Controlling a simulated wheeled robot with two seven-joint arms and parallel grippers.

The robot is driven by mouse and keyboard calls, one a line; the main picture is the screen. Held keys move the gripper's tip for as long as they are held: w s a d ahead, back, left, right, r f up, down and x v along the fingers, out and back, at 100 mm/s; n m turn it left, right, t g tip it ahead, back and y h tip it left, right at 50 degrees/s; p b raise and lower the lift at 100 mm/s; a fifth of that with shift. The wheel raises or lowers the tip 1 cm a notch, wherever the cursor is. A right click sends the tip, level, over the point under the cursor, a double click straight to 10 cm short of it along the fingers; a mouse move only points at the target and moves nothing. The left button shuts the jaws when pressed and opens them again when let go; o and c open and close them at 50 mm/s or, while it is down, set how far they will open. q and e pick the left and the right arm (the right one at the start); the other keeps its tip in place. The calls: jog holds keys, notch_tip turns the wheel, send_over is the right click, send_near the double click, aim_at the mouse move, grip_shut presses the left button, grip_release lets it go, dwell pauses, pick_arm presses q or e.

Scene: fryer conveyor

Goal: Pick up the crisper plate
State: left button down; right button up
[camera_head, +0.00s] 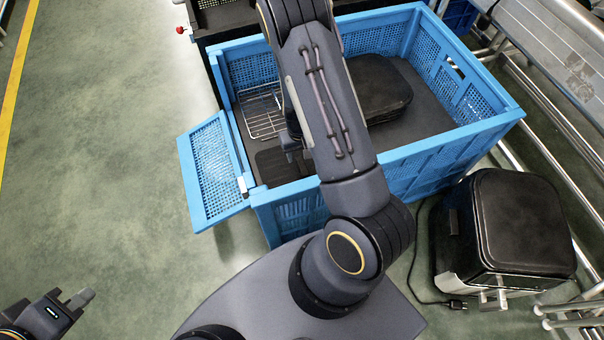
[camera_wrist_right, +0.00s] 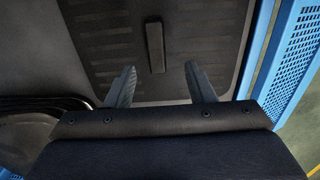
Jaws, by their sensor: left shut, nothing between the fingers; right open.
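The crisper plate (camera_wrist_right: 105,45) is a dark, flat, slotted plate with a raised bar-shaped handle (camera_wrist_right: 155,47) in its middle, seen in the right wrist view. In the head view the dark plate (camera_head: 272,166) lies in the near left part of the blue crate (camera_head: 245,205), partly hidden by my right arm. My right gripper (camera_wrist_right: 160,84) is open and empty, with the handle ahead of the gap between its fingers. In the head view that gripper (camera_head: 291,148) is mostly hidden beside my forearm. My left gripper (camera_head: 80,299) is shut and empty at the lower left, over the floor.
A wire rack (camera_head: 262,112) and a black rounded appliance part (camera_head: 378,88) are also in the crate. The crate's left flap (camera_head: 212,168) hangs open. A black and silver appliance (camera_head: 520,225) with a cord stands at the right near metal rails (camera_head: 560,125). The left floor is clear.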

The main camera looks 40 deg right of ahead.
aim_at(302, 165)
jog(key=f+b, duration=0.1)
jog(key=f, duration=0.1)
jog(key=f+b, duration=0.1)
jog(key=f, duration=0.1)
jog(key=f+b, duration=0.1)
jog(key=f, duration=0.1)
jog(key=shift+s+d+f, duration=0.2)
jog(key=shift+s+f, duration=0.05)
jog(key=shift+f, duration=0.15)
jog(key=shift+r, duration=0.1)
grip_shut()
